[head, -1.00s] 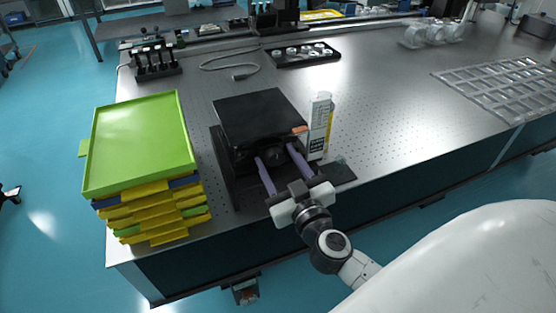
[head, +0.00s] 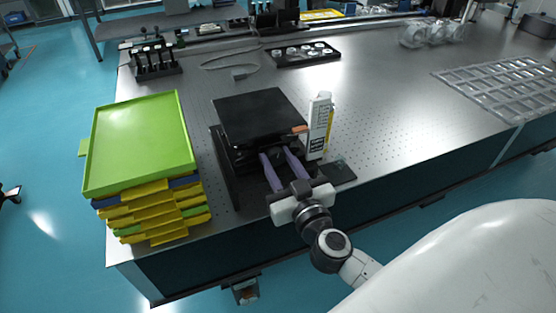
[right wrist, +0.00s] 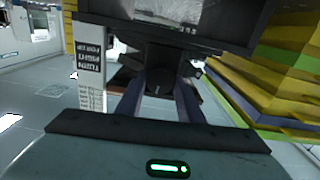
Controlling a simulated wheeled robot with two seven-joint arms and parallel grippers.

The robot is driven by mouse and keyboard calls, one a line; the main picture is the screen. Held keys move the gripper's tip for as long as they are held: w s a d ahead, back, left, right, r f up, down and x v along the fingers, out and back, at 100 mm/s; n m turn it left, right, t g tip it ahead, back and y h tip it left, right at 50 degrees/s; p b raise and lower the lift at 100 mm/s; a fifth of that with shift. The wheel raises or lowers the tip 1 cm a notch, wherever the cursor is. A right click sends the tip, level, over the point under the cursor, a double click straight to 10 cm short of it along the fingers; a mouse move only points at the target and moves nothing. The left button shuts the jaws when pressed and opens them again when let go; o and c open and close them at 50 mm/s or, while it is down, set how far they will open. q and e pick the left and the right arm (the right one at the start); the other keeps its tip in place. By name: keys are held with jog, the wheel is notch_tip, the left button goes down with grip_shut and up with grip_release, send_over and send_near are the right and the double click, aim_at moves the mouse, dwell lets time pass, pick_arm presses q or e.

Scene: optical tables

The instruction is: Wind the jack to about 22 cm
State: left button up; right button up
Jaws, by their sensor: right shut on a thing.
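The black lab jack (head: 262,117) stands near the front edge of the optical table, its flat top plate raised above its base. A white upright scale with printed marks (head: 319,125) stands at its right side, with an orange pointer (head: 300,130) beside the plate. My right gripper (head: 279,156) is at the jack's front, its two purple fingers closed on the jack's dark knob (right wrist: 160,82), which shows between the fingers in the right wrist view. The scale (right wrist: 88,65) shows at left there; its figures are too small to read. My left gripper is not in view.
A stack of yellow, blue and green trays (head: 140,145) stands close to the jack's left. Behind are a black tray of small parts (head: 302,54), a cable (head: 235,73) and a dark rack (head: 156,62). The table right of the scale is largely clear.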

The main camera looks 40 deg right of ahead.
jog(key=m, duration=0.7)
jog(key=shift+d, duration=0.15)
jog(key=m, duration=0.3)
jog(key=shift+f+m, duration=0.1)
jog(key=shift+m, duration=0.3)
jog(key=m, duration=0.3)
jog(key=shift+m, duration=0.3)
jog(key=m, duration=0.3)
jog(key=shift+f+m, duration=0.15)
jog(key=shift+m, duration=0.15)
jog(key=m, duration=0.3)
jog(key=shift+m, duration=0.4)
jog(key=m, duration=0.6)
jog(key=shift+f, duration=0.15)
jog(key=o, duration=1.1)
